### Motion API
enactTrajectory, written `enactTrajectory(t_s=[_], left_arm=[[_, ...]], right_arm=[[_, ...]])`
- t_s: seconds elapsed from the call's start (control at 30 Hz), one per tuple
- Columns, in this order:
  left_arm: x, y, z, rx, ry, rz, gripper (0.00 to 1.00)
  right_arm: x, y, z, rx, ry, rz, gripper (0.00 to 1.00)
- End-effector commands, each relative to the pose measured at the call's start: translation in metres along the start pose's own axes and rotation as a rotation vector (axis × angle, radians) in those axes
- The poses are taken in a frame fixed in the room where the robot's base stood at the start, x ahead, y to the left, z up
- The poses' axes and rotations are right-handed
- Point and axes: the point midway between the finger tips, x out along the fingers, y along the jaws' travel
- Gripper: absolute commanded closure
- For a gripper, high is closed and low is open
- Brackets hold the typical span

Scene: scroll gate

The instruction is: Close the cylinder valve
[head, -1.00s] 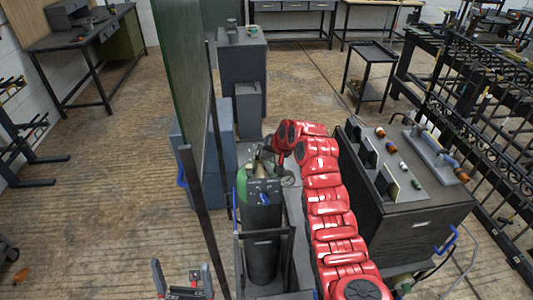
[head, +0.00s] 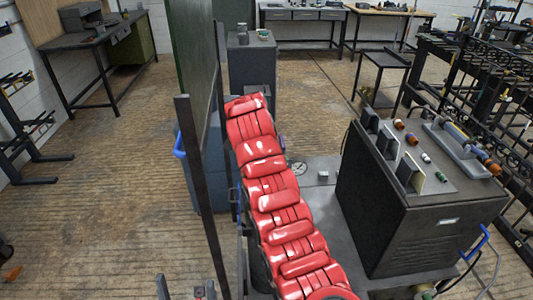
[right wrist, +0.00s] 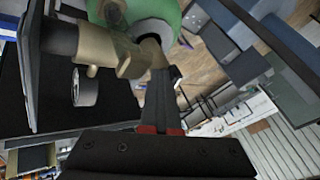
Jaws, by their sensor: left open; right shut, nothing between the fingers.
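In the right wrist view, the green cylinder (right wrist: 158,10) shows at the top with its brass valve (right wrist: 115,50). A small grey round knob (right wrist: 86,86) shows below the brass body. My right gripper (right wrist: 159,78) is shut and empty, with its dark fingers close to the brass valve; I cannot tell whether they touch it. In the head view my red right arm hides the cylinder, the valve and the right gripper. My left gripper (head: 187,291) is open and empty at the bottom edge of the head view, only partly in frame.
A dark upright panel (head: 195,60) and a post (head: 203,190) stand to the left.

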Motion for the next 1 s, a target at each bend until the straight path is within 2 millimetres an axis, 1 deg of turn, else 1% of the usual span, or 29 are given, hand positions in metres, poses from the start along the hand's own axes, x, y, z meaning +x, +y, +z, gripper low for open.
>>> enactTrajectory(t_s=[0.03, 0.3, 0.6, 1.0], left_arm=[[-0.01, 0.001, 0.002, 0.0, 0.0, 0.0, 0.0], [-0.024, 0.001, 0.004, 0.0, 0.0, 0.0, 0.0], [-0.03, 0.002, 0.005, 0.0, 0.0, 0.0, 0.0], [-0.03, 0.002, 0.005, 0.0, 0.0, 0.0, 0.0]], right_arm=[[0.003, -0.001, 0.003, 0.0, -0.001, -0.005, 1.0], [0.001, -0.006, 0.005, -0.002, -0.002, -0.005, 1.0], [0.0, -0.008, 0.005, -0.005, -0.004, -0.007, 1.0], [-0.001, -0.009, 0.006, -0.007, -0.006, -0.01, 1.0]])
